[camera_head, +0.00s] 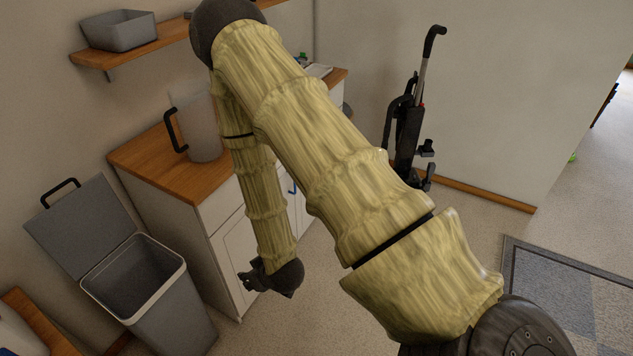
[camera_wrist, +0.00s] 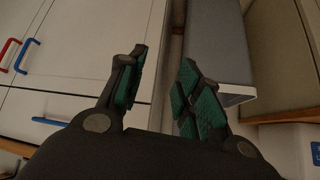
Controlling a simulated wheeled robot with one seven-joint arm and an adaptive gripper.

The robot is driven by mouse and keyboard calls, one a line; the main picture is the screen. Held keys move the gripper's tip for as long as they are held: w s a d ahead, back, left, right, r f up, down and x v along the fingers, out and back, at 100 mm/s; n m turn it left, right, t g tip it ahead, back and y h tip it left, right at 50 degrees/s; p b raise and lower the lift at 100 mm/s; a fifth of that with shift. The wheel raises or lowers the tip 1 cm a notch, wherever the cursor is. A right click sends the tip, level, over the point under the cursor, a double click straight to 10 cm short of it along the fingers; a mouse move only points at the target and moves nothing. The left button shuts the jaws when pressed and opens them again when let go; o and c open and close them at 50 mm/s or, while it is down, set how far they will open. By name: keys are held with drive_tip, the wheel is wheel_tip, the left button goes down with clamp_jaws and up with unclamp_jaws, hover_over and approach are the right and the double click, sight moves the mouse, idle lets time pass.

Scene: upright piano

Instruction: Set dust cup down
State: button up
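The dust cup (camera_head: 204,128) looks like a grey see-through cylinder with a black handle on its left side. It stands upright on the wooden countertop (camera_head: 150,160) in the head view. My gripper (camera_head: 250,280) is lower down, in front of the white cabinet and well apart from the cup. In the wrist view my gripper (camera_wrist: 164,62) has its two green-padded fingers spread, with nothing between them. The cup does not show in the wrist view. The upright vacuum (camera_head: 410,125) stands against the wall at the back.
A grey bin (camera_head: 165,310) with its lid (camera_head: 80,225) open stands left of my gripper; its side shows in the wrist view (camera_wrist: 215,45). White cabinet doors (camera_head: 235,255) are behind the gripper. A shelf (camera_head: 150,45) holds a grey tub (camera_head: 120,33). Floor is clear toward the vacuum.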

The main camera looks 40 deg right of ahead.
drive_tip(key=s+f+g, duration=0.4)
drive_tip(key=s, duration=0.9)
drive_tip(key=s+f+g+h, duration=0.1)
drive_tip(key=s+f+g, duration=0.3)
drive_tip(key=s, duration=1)
drive_tip(key=shift+f+m, duration=0.4)
drive_tip(key=shift+f, duration=0.3)
